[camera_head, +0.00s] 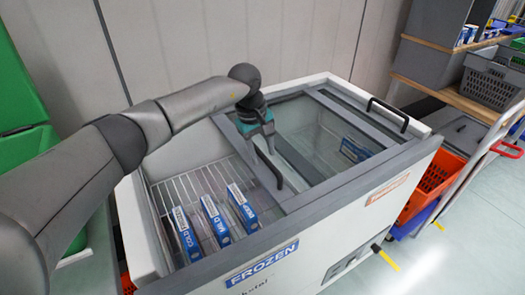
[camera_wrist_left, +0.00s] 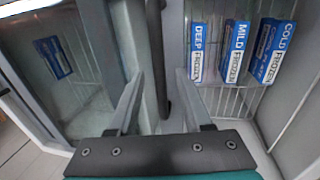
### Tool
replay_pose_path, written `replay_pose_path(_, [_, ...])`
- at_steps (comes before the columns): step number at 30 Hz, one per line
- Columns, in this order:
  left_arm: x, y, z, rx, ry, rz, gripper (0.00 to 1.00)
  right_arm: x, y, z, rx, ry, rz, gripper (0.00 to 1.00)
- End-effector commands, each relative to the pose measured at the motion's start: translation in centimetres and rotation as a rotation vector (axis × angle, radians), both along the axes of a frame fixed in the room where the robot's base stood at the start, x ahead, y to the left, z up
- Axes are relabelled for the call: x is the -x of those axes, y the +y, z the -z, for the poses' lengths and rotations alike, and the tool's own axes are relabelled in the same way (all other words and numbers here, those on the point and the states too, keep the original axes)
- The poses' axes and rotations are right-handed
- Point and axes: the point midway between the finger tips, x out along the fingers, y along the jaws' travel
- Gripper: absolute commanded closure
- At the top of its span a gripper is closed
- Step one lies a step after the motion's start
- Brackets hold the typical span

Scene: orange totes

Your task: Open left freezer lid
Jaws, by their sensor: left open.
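The freezer (camera_head: 350,212) is a white chest with sliding glass lids. The left freezer lid (camera_head: 292,160) sits shifted to the right, its grey frame near the middle, and the left compartment is uncovered. Its black handle (camera_head: 268,166) runs along the frame and also shows in the wrist view (camera_wrist_left: 155,50). My left gripper (camera_head: 264,138) is open just above the handle. In the wrist view its two fingers (camera_wrist_left: 160,82) lie on either side of the handle; I cannot tell whether they touch it. My right gripper is in neither view.
Boxes of frozen goods (camera_head: 215,218) stand in a wire basket (camera_head: 180,190) on the left. A second black handle (camera_head: 388,113) is on the right side. Orange crates (camera_head: 436,175) and a cart (camera_head: 468,190) stand right of the freezer. A grey wall is behind.

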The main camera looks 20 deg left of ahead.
Motion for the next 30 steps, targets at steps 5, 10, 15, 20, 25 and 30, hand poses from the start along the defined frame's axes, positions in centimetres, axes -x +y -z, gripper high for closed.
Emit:
replay_pose_path(5, [0.2, 0.3, -1.9, -0.001, -0.003, -0.001, 0.50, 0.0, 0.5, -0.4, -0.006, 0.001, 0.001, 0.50])
replay_pose_path(10, [0.7, 0.8, -5.7, -0.001, -0.005, 0.001, 0.50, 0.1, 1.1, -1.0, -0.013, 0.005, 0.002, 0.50])
replay_pose_path(15, [1.4, 1.3, -9.8, 0.000, -0.005, 0.000, 0.50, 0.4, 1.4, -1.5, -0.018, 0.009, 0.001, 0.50])
replay_pose_path(20, [1.9, 1.6, -12.7, 0.000, -0.003, 0.001, 0.50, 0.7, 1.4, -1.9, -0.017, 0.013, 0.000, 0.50])
replay_pose_path(25, [2.2, 1.9, -14.5, 0.000, -0.001, 0.000, 0.50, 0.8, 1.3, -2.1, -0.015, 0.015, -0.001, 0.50])
replay_pose_path(30, [2.3, 1.9, -15.0, 0.001, -0.001, 0.000, 0.50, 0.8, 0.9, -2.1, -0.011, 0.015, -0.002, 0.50])
